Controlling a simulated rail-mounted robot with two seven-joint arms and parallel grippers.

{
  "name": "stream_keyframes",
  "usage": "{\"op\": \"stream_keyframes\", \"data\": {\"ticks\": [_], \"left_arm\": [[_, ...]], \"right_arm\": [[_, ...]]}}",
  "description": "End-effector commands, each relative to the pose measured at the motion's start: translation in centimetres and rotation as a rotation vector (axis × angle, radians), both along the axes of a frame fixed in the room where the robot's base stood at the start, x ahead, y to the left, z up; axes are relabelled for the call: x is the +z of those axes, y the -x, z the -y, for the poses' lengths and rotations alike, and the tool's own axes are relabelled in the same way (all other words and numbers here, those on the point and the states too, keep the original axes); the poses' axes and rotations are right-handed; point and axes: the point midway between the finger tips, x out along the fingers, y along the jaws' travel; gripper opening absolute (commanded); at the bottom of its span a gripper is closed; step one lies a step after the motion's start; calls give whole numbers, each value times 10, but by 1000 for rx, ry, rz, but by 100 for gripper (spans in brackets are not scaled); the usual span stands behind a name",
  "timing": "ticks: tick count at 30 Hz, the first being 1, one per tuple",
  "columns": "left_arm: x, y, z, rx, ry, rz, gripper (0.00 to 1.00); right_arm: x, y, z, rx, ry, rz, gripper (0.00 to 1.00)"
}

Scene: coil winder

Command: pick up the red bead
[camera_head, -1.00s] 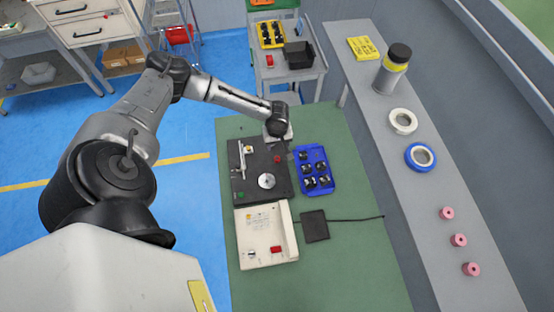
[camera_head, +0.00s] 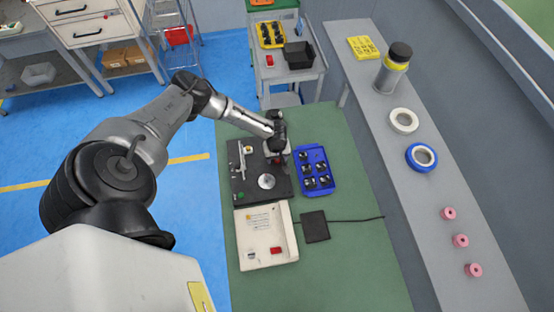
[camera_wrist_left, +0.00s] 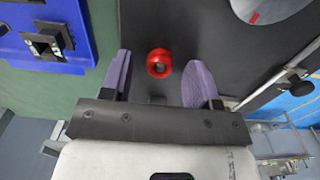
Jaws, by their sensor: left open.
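The red bead (camera_wrist_left: 159,62) is a small round piece with a dark hole in its middle. It lies on the black plate of the winder (camera_wrist_left: 185,30). In the left wrist view it shows between the two purple fingertips, with a gap on each side. My left gripper (camera_head: 275,150) is open and empty, over the far part of the black plate in the head view. In that view the gripper is small, so its height over the bead is hard to tell. My right gripper is not in view.
A blue tray (camera_head: 326,186) of black parts stands right of the plate. A white control box (camera_head: 262,222) and a dark pedal (camera_head: 314,227) are nearer. A silver disc (camera_head: 266,181) sits on the plate.

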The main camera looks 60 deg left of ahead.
Motion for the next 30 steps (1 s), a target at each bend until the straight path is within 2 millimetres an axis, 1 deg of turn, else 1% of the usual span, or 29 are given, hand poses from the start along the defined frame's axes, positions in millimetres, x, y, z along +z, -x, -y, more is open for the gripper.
{"op": "stream_keyframes", "data": {"ticks": [8,24,30], "left_arm": [[-1,0,0,0,0,1,54],[-1,0,0,0,0,1,3],[-1,0,0,0,0,1,1]], "right_arm": [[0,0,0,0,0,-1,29],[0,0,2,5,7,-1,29],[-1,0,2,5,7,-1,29]]}}
